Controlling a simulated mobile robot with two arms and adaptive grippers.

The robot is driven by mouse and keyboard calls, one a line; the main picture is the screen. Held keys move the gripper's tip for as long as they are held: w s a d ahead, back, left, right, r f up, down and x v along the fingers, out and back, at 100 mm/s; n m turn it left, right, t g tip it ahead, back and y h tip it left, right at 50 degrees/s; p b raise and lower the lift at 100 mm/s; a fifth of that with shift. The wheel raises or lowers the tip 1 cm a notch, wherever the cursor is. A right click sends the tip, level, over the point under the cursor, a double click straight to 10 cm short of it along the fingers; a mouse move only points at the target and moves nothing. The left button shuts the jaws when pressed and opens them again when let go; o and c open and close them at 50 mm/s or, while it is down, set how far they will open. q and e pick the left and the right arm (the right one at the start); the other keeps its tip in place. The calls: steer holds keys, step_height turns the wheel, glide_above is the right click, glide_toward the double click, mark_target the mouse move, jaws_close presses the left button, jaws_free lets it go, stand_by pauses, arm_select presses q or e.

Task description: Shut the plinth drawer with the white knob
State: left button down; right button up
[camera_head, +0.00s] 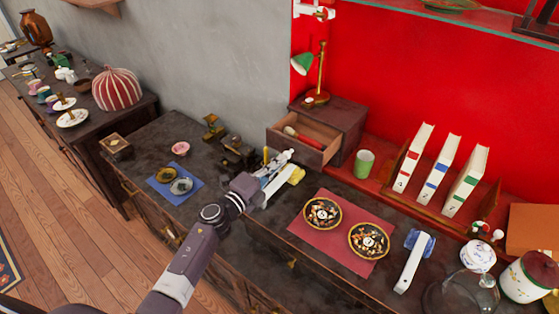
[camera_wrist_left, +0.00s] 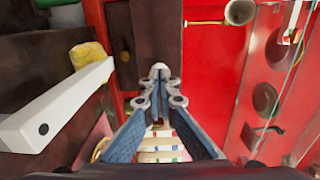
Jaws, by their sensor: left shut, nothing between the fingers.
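The plinth (camera_head: 342,118) is a dark wooden box on the cabinet top against the red wall. Its drawer (camera_head: 316,127) stands pulled out toward the front left, with a red object (camera_head: 303,137) lying inside. My left gripper (camera_head: 288,155) is at the near side of the drawer front, shut and empty. In the left wrist view its fingers (camera_wrist_left: 160,75) meet in front of a dark brown panel (camera_wrist_left: 155,40). I cannot clearly make out the white knob; contact with the drawer is unclear. My right gripper is not in view.
A brass lamp (camera_head: 321,75) stands on the plinth and a green cup (camera_head: 364,162) to its right. A white-handled tool with a yellow head (camera_wrist_left: 90,52) lies close to my gripper. A red mat (camera_head: 340,256) carries two round dishes. Three books (camera_head: 414,158) stand behind.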

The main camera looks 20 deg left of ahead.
arm_select(q)
steer(key=shift+w+d, duration=0.1)
steer(key=shift+w, duration=0.15)
